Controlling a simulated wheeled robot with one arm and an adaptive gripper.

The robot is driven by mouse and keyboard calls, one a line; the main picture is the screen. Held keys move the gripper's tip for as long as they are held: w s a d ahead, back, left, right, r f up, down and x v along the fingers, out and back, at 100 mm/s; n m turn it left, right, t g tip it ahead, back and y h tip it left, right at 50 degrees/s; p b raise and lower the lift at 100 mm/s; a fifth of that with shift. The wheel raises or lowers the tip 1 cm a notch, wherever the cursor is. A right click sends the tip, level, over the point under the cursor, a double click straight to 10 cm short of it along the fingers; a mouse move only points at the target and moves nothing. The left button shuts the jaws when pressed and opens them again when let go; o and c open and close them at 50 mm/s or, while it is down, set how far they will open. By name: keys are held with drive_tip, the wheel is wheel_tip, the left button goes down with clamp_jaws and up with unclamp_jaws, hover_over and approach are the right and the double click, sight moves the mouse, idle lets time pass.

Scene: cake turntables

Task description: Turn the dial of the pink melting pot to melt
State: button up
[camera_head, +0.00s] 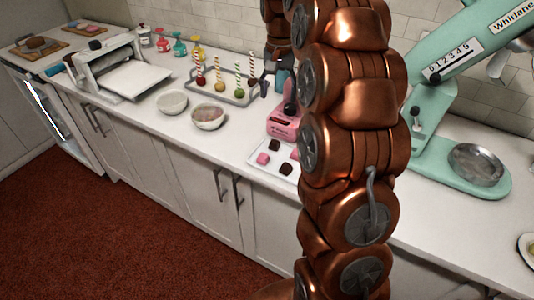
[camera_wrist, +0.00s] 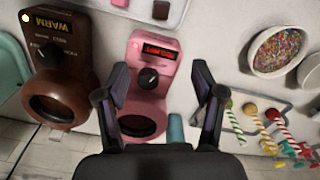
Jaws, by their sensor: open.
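The pink melting pot (camera_wrist: 140,108) stands on the counter in the middle of the wrist view, with a black dial (camera_wrist: 149,78) on its front panel. A display with red lettering (camera_wrist: 160,50) sits beside the dial; I cannot read it surely. In the head view the pink pot (camera_head: 283,124) is partly hidden by my arm. My gripper (camera_wrist: 160,72) is open and empty, its two dark fingers apart on either side of the pot's panel in the wrist view. The fingers do not visibly hold the dial.
A brown pot (camera_wrist: 62,65) with a display reading WARM stands close beside the pink one. A tray of pink and dark pieces (camera_head: 259,171) lies in front. Nearby are a rack of striped sticks (camera_head: 240,98), a sprinkle bowl (camera_head: 208,122) and a mint mixer (camera_head: 425,175).

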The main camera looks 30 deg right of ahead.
drive_tip(key=s+a+n, duration=0.2)
drive_tip(key=s+a, duration=0.4)
drive_tip(key=s, duration=0.3)
drive_tip(key=s+a+f+n, duration=0.1)
drive_tip(key=s+a+n, duration=0.2)
drive_tip(key=s+a, duration=0.4)
drive_tip(key=shift+s+a+f+g+p, duration=0.2)
drive_tip(key=shift+s+g+p, duration=0.25)
drive_tip(key=shift+s, duration=0.6)
